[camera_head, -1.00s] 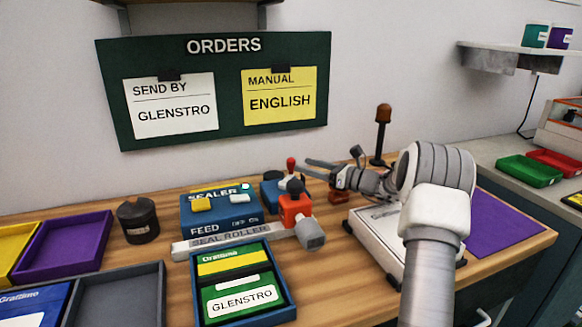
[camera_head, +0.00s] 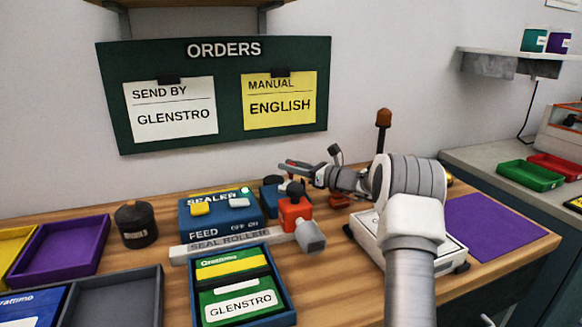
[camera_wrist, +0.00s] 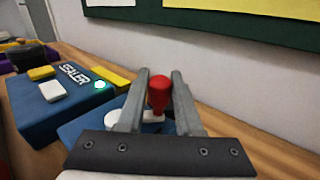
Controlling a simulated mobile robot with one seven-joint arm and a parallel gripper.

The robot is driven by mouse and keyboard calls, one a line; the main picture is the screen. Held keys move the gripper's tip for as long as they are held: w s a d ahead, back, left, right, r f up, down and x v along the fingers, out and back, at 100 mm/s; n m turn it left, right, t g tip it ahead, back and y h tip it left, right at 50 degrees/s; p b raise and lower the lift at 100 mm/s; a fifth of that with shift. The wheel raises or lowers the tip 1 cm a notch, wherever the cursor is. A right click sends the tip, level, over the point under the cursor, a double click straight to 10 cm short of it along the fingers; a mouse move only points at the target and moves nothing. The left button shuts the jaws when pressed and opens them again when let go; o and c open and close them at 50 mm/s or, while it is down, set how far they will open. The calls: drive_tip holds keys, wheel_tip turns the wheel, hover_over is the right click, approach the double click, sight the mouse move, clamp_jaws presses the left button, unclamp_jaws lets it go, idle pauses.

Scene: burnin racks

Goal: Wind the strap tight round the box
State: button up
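A green box (camera_head: 245,308) with a yellow band, a dark band and a white GLENSTRO label lies in a blue tray (camera_head: 287,299). A loose strap end is not clear to me. A red knob (camera_wrist: 158,92) on a pale stem stands on the blue unit behind the orange device. My gripper (camera_wrist: 160,85) is open, with its fingers on either side of the red knob; contact is not clear. In the head view my gripper (camera_head: 295,168) reaches left over that unit and mostly hides the knob.
A blue sealer (camera_head: 222,226) and a grey seal roller bar (camera_head: 224,240) stand left of the orange device (camera_head: 296,213). A white scale (camera_head: 366,239) lies beneath my arm. A purple mat (camera_head: 490,220) is at right, a dark canister (camera_head: 136,224) at left.

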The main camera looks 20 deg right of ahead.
clamp_jaws()
drive_tip(key=shift+s+d+m, duration=0.1)
drive_tip(key=shift+m, duration=0.2)
drive_tip(key=m+t+h+b, duration=0.1)
drive_tip(key=m+h+b, duration=0.1)
drive_tip(key=h, duration=0.1)
drive_tip(key=s+t+h+b, duration=0.1)
drive_tip(key=shift+d+f+m+t+h, duration=0.2)
drive_tip(key=shift+d+m+t+h, duration=0.1)
drive_tip(key=shift+d+m, duration=0.1)
drive_tip(key=shift+s+d+r+m+t+h+b, duration=0.1)
drive_tip(key=shift+s+m+t+h+b, duration=0.2)
drive_tip(key=shift+m+h, duration=0.5)
drive_tip(key=shift+s+d+r+m+t+h+b, duration=0.1)
drive_tip(key=shift+s+m+t+h+b, duration=0.25)
drive_tip(key=shift+h, duration=0.65)
drive_tip(key=shift+f+m+h, duration=0.1)
drive_tip(key=shift+m+h, duration=0.2)
drive_tip(key=shift+m, duration=0.05)
drive_tip(key=o, duration=0.8)
unclamp_jaws()
